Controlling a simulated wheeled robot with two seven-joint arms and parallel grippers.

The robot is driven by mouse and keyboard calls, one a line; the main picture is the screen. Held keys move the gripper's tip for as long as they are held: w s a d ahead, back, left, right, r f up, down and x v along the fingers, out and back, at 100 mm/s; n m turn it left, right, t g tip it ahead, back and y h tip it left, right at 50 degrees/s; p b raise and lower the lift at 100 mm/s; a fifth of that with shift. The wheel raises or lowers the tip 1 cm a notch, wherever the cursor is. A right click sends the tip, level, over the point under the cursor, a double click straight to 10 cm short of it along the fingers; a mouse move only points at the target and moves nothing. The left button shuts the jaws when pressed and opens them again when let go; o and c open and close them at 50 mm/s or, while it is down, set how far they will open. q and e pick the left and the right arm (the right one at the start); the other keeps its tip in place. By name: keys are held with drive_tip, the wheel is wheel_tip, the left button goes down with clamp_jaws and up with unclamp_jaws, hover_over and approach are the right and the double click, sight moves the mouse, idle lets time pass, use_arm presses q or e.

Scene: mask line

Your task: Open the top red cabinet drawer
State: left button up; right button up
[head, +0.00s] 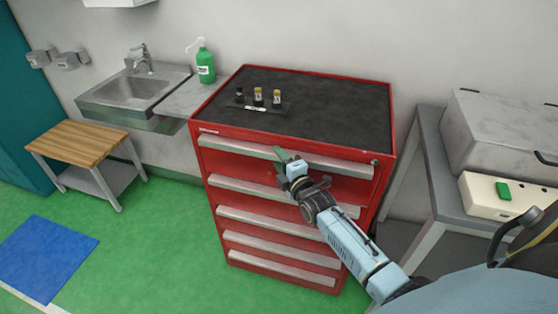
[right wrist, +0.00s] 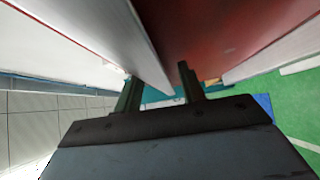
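The red cabinet (head: 200,165) stands against the wall with several drawers, each with a long pale metal handle strip. The top drawer (head: 235,146) looks shut, with its handle (head: 235,147) running across the front. My right gripper (head: 281,154) is at the middle of this handle. In the right wrist view, the two dark fingers of my right gripper (right wrist: 158,78) are apart, and the edge of the pale handle strip (right wrist: 120,40) reaches between them. A gap shows beside the right-hand finger, and I cannot tell whether the other finger touches the strip. My left gripper is out of view.
A black holder (head: 262,107) with small bottles stands on the cabinet's dark top. A sink (head: 135,88) and green soap bottle (head: 205,64) are at left, above a wooden-topped stool (head: 75,142). A grey bench (head: 440,180) stands at right. Green floor in front is clear.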

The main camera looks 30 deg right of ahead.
drive_tip(key=shift+w, duration=0.35)
drive_tip(key=shift+c, duration=0.4)
clamp_jaws()
drive_tip(key=shift+s, duration=0.1)
drive_tip(key=shift+a+f, duration=0.1)
